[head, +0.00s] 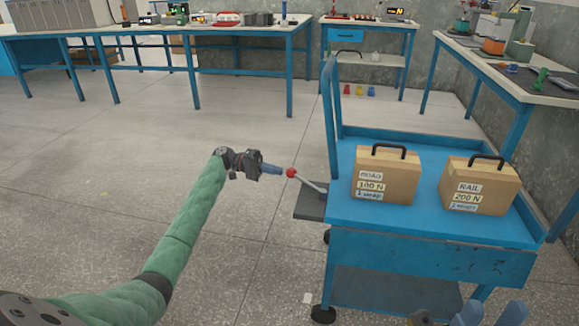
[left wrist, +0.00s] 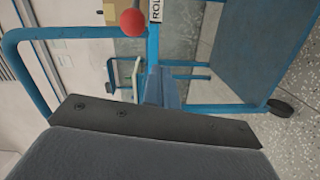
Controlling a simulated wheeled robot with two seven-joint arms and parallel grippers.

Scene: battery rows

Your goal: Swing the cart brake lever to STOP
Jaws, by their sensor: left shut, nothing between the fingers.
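The brake lever is a pale rod (head: 313,186) with a red ball knob (head: 291,173), at the left side of the blue cart (head: 430,228). It slants up and left from a dark grey plate (head: 309,205). My left gripper (head: 280,170) is shut and empty, its blue fingertips just left of the knob. In the left wrist view the knob (left wrist: 133,22) shows beyond the fingertips (left wrist: 162,88); I cannot tell whether they touch. A label there reads "ROL", partly cut off. No STOP mark is readable. My right gripper (head: 490,313) is at the bottom right, fingers apart, partly cut off.
Two cardboard-coloured cases with black handles, ROAD (head: 385,177) and RAIL (head: 478,187), stand on the cart top. The cart's upright blue handle frame (head: 333,110) rises behind the lever. Workbenches line the back and right. The floor left of the cart is clear.

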